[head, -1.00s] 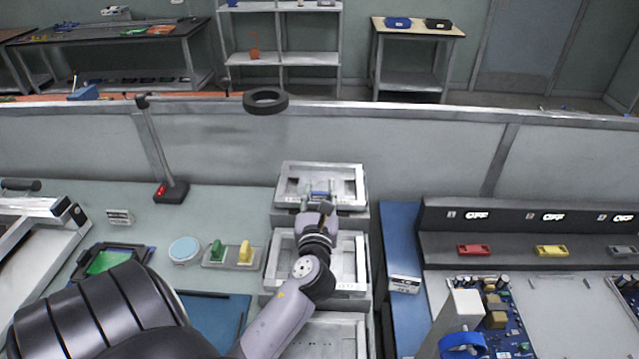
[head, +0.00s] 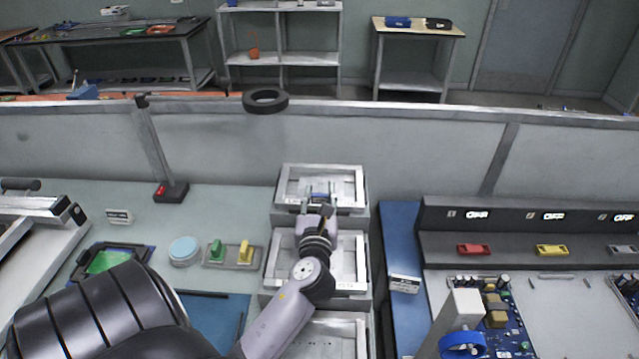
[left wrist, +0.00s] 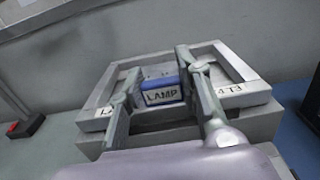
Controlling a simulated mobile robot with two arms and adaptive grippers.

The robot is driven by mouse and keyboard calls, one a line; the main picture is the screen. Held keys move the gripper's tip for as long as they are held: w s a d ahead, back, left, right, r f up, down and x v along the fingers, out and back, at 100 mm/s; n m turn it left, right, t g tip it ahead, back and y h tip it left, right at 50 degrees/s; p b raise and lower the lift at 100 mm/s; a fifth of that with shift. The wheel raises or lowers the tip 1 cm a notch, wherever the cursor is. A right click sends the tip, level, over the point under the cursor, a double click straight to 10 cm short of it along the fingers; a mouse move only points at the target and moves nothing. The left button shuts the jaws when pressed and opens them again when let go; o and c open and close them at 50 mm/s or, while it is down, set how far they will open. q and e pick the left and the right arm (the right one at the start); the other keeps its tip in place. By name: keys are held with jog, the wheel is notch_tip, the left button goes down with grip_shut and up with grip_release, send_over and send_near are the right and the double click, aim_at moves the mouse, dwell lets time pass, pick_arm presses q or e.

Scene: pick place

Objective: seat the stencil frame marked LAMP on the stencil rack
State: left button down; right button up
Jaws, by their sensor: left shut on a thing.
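The stencil frame marked LAMP (head: 290,171) is a pale grey rectangular frame at the back, top level of the stencil rack (head: 366,213). In the left wrist view its blue grip block (left wrist: 160,84) carries a white LAMP label. My left gripper (head: 319,197) reaches over the rack from the front and is shut on this block; its fingers (left wrist: 158,85) flank it in the wrist view. The frame looks level and close to the rack top; whether it rests fully there I cannot tell. My arm hides part of the middle level. My right gripper is not in view.
Lower rack levels hold similar bays (head: 350,262). A grey wall (head: 400,150) stands behind. Left are a red-lit stand (head: 170,192), a round blue-lidded tin (head: 184,250) and a holder with green and yellow pieces (head: 232,262). Right is a bench with circuit boards (head: 515,330).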

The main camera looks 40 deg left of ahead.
pick_arm(q)
jog(key=c, duration=1.1)
grip_release()
jog(key=c, duration=0.3)
jog(key=shift+c, duration=0.2)
jog(key=shift+r, duration=0.15)
notch_tip(320, 180, up, 7)
jog(key=p, duration=0.8)
